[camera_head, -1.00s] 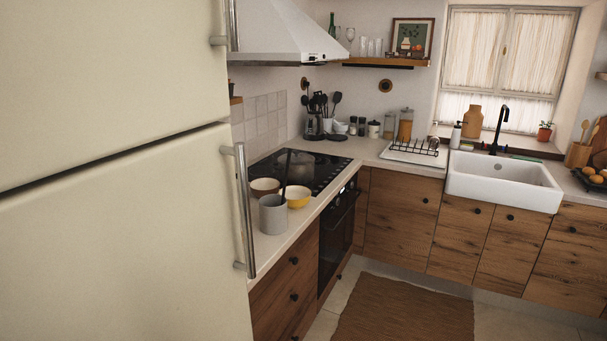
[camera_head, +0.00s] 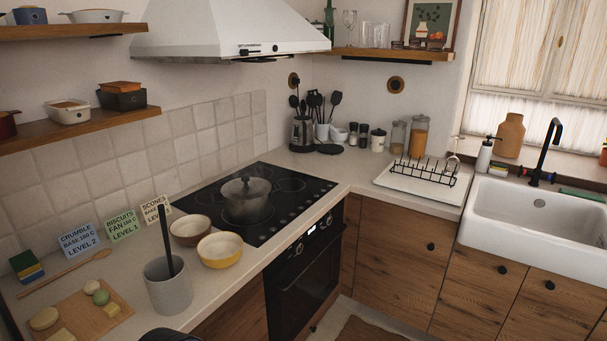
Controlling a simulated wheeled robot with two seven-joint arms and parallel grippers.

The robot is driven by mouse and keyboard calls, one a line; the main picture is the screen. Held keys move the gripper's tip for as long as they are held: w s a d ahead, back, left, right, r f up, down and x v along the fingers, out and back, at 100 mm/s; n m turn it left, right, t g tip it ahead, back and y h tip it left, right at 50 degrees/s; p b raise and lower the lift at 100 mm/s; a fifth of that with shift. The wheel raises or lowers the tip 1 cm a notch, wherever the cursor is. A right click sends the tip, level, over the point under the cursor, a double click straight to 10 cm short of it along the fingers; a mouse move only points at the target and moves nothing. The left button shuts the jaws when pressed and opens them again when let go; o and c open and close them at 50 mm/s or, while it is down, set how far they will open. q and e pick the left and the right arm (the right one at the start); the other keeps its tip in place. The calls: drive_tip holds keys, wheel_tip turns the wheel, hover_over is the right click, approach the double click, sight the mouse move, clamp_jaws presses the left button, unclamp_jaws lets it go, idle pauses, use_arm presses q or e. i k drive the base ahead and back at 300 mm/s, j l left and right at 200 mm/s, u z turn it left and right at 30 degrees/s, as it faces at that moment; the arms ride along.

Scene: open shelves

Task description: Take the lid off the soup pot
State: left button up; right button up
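The soup pot (camera_head: 247,208) is a grey metal pot standing on the black cooktop (camera_head: 281,218). Its lid (camera_head: 245,188) sits on top, with a dark knob in the middle. Faint steam seems to hang around it. Neither of my grippers shows clearly. A dark rounded shape (camera_head: 170,336) cuts in at the bottom edge, and I cannot tell what it is.
A brown bowl (camera_head: 190,230), a yellow bowl (camera_head: 220,250) and a grey crock (camera_head: 168,287) with a dark upright handle stand before the cooktop. A cutting board (camera_head: 88,322) with food lies at left. The range hood (camera_head: 228,30) hangs above.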

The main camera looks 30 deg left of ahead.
sight(267, 191)
drive_tip(key=i+u, duration=0.3)
drive_tip(key=i, duration=0.25)
drive_tip(key=i+l+u, duration=0.25)
drive_tip(key=i, duration=0.25)
drive_tip(key=i+u, duration=0.2)
drive_tip(key=u, duration=0.3)
drive_tip(key=i+l+u, duration=0.1)
drive_tip(key=u, duration=0.35)
drive_tip(key=i+l+u, duration=0.2)
drive_tip(key=u, duration=0.3)
drive_tip(key=i+l+u, duration=0.2)
drive_tip(key=u, duration=0.25)
drive_tip(key=i+l+u, duration=0.15)
drive_tip(key=u, duration=0.3)
drive_tip(key=i+l+u, duration=0.25)
drive_tip(key=u, duration=0.25)
drive_tip(key=i+l+u, duration=0.1)
drive_tip(key=l+u, duration=0.2)
drive_tip(key=u, duration=0.15)
